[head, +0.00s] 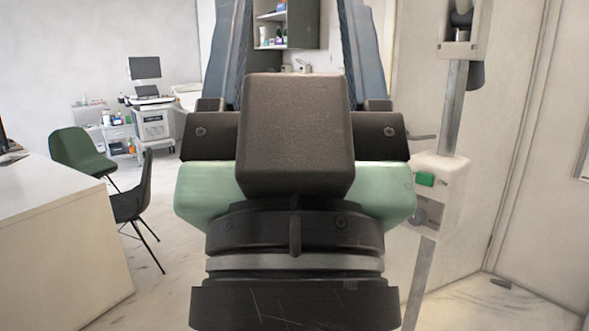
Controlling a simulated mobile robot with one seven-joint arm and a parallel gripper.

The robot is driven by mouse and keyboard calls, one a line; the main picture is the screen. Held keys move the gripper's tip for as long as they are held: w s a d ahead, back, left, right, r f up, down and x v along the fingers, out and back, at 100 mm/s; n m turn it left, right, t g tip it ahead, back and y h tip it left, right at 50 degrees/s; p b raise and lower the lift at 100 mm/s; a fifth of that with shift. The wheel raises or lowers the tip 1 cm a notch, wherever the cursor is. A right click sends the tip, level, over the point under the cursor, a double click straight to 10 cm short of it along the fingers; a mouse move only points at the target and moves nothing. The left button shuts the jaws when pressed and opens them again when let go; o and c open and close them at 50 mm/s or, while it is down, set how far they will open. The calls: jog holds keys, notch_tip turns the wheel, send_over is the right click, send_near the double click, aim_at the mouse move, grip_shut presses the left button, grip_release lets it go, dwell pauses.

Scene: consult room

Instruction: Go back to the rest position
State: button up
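My gripper (294,30) fills the middle of the head view, close to the camera and pointing away from it. Its two blue-grey fingers stand wide apart, one on each side, and run up to the top edge of the picture, where their ends are cut off. Only the far background shows between them, so it looks open and empty. Its dark body and wrist hide much of the floor and room straight ahead.
A white desk (55,240) stands at left, with a green chair (82,153) and a dark chair (128,205) beside it. Behind are a medical cart (152,122) and a wall cabinet (304,22). A pole-mounted device (438,190) stands close at right. Floor shows at lower right.

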notch_tip(320, 180, up, 15)
jog(key=p, duration=1.3)
jog(key=shift+r, duration=0.1)
